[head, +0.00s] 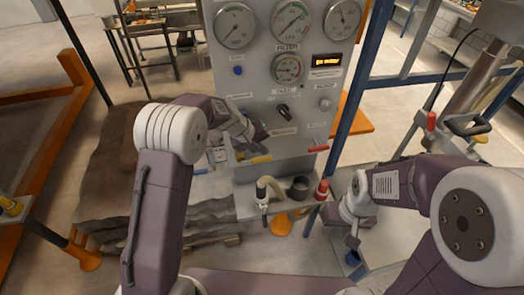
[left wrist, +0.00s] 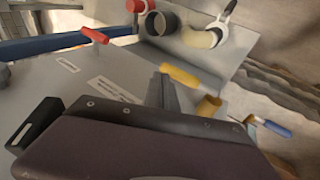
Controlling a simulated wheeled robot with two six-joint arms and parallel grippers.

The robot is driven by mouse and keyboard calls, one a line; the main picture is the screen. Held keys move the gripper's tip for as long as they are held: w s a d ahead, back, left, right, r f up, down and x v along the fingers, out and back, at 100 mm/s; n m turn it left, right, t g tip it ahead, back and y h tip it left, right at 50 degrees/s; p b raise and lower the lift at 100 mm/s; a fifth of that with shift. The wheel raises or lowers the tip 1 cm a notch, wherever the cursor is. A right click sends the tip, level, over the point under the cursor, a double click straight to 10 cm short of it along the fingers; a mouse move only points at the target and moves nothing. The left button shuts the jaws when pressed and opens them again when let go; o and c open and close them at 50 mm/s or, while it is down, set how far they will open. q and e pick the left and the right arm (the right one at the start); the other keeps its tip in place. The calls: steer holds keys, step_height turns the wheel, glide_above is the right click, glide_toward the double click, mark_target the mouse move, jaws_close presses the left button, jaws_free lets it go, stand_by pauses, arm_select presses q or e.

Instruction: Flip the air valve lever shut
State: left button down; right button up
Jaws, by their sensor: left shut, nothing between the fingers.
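The grey panel (head: 262,100) carries two levers low on its face. The yellow lever (head: 254,160) is on the left and lies nearly level. The red lever (head: 318,149) is on the right and also lies nearly level. I cannot read which label names the air valve. My left gripper (head: 262,137) is shut and empty, just above the yellow lever. In the left wrist view the fingers (left wrist: 166,92) are close beside the yellow lever (left wrist: 185,77); contact is unclear. My right gripper (head: 353,238) hangs low at right, away from the panel; its jaws are unclear.
Gauges (head: 290,22) and a black knob (head: 283,111) sit above the levers. A ledge (head: 246,208) below holds hose fittings and a dark cup (head: 299,187). Layered sand (head: 110,205) lies at left. A blue post (head: 358,80) stands right of the panel.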

arm_select(q)
step_height(320, 180, up, 10)
steer(key=s+b, duration=0.2)
steer(key=shift+s+d+r, duration=0.15)
steer(key=shift+s+r, duration=0.05)
steer(key=shift+s, duration=0.05)
arm_select(e)
steer(key=shift+s+a+f, duration=0.1)
steer(key=shift+s+f, duration=0.25)
steer(key=shift+f, duration=0.1)
arm_select(q)
steer(key=shift+w+f, duration=0.1)
arm_select(e)
steer(key=shift+w, duration=0.15)
